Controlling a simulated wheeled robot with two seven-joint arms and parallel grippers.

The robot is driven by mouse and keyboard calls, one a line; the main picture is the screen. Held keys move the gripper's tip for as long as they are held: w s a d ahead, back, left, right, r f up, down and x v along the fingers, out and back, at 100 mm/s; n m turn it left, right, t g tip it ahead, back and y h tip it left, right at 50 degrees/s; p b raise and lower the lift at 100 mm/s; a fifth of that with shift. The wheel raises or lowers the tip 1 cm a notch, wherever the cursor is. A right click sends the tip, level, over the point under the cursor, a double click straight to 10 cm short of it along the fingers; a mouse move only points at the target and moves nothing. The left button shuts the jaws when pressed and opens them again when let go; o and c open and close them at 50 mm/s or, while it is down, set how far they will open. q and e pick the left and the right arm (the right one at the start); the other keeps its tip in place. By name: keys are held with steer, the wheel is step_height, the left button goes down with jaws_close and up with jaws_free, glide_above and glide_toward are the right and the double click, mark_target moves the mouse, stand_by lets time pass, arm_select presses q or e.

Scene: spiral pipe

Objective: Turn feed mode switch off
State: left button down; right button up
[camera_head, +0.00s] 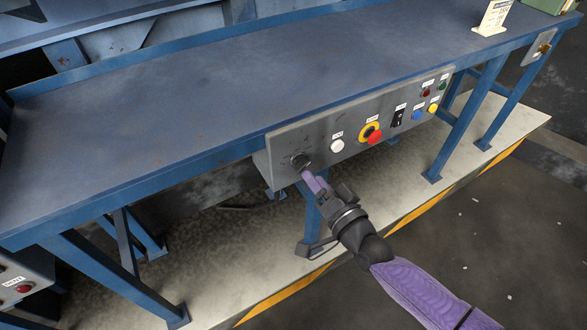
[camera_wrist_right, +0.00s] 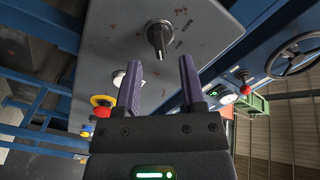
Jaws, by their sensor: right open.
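The feed mode switch appears to be the black rotary knob (camera_head: 300,161) at the left end of the grey control panel (camera_head: 277,160). My right gripper (camera_head: 311,180) is just in front of and below the knob in the head view. In the right wrist view the gripper (camera_wrist_right: 160,80) is open and empty, its two purple fingers apart, with the knob beyond the gap between the tips. I cannot tell whether they touch. My left gripper is not in view.
Open floor (camera_head: 480,230) lies in front.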

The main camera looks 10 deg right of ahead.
mark_target(305, 168)
steer(key=x, duration=0.4)
steer(key=shift+w+b, duration=0.2)
steer(key=shift+b, duration=0.2)
jaws_close()
